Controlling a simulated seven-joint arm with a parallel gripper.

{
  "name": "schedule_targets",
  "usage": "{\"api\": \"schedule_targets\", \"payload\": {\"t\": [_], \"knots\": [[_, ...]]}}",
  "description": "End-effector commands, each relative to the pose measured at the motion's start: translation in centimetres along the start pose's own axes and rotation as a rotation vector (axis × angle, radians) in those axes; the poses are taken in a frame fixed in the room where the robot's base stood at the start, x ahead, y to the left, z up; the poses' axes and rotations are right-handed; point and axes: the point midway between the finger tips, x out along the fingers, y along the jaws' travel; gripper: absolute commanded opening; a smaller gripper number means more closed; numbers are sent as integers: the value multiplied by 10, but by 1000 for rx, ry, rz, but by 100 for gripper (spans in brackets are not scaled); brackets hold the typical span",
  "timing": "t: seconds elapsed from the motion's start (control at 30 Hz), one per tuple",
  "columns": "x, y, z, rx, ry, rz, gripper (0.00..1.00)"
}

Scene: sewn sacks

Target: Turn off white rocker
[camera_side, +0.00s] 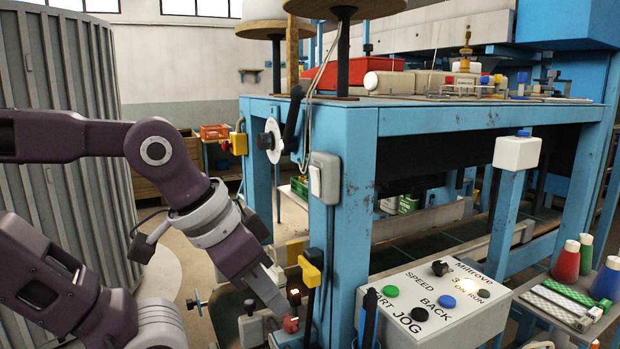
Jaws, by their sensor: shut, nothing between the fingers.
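A grey switch box with a white rocker (316,181) is fixed to the front blue leg of the machine table, at mid-height. The rocker is small here, and I cannot tell which way it is tipped. My gripper (286,313) is shut and empty. It points down and to the right, low beside the foot of the same leg, well below the white rocker. Its tips are close to a small red part (291,324) on a grey box; I cannot tell whether they touch.
A black-handled crank disc (272,141) juts out left of the white rocker. A sloped control panel (437,299) with coloured buttons stands at right.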

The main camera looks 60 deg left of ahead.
Motion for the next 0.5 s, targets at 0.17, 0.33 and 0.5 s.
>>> {"api": "schedule_targets", "payload": {"t": [0.17,0.33,0.5], "knots": [[-61,-44,-76,-514,104,-129,0],[-124,-90,-118,-999,232,-232,0],[-155,-109,-129,-1225,307,-271,0]]}}
